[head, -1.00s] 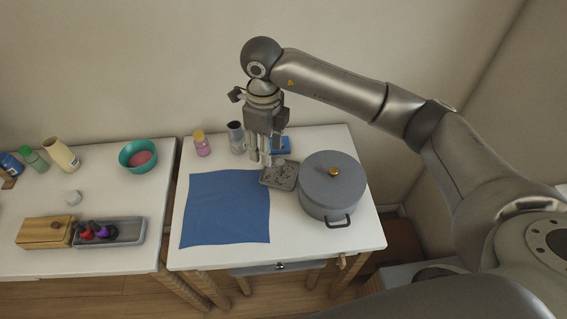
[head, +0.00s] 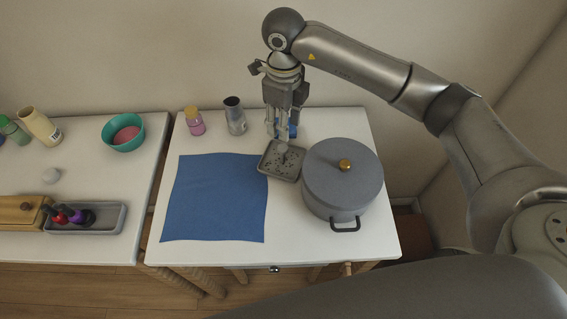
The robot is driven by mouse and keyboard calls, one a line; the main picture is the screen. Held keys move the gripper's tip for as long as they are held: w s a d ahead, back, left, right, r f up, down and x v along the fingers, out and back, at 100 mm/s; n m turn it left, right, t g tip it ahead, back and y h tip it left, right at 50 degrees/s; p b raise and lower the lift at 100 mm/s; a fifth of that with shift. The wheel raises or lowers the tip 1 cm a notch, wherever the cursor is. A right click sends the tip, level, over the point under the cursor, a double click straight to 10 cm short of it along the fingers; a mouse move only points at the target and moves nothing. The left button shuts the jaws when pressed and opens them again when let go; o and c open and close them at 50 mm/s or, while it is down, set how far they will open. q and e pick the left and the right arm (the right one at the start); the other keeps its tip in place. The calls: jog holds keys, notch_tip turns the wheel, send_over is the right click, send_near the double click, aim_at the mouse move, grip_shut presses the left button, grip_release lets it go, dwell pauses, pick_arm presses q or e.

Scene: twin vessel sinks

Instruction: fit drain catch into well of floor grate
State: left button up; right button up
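The floor grate (head: 264,166) is a dark grey, shallow, square piece with a speckled or perforated face. It lies on the white table between the blue cloth and the grey pot. My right gripper (head: 281,138) points down just above the grate, over its back middle part. A small light grey piece (head: 284,148) shows at its fingertips and reaches down toward the grate. It may be the drain catch, but it is too small to tell, as is whether the fingers are shut on it. The grate's well is not clearly visible. My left gripper is out of view.
A grey lidded pot (head: 342,180) stands close right of the grate. A blue cloth (head: 215,198) lies left. A pink bottle (head: 195,122), a grey cup (head: 235,116) and a partly hidden blue object (head: 292,130) stand behind. A second table at left holds a teal bowl (head: 108,130).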

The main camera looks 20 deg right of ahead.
aim_at(283, 147)
notch_tip(283, 147, down, 2)
jog(key=shift+w+b, duration=0.1)
jog(key=shift+b, duration=0.35)
notch_tip(283, 147, down, 6)
jog(key=shift+r+p, duration=0.2)
jog(key=shift+p, duration=0.4)
notch_tip(283, 147, down, 4)
jog(key=shift+a+f+p, duration=0.15)
jog(key=shift+f+p, duration=0.05)
jog(key=shift+p, duration=0.5)
jog(key=shift+f, duration=0.3)
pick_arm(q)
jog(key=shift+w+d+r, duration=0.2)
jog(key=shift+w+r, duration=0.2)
pick_arm(e)
grip_shut()
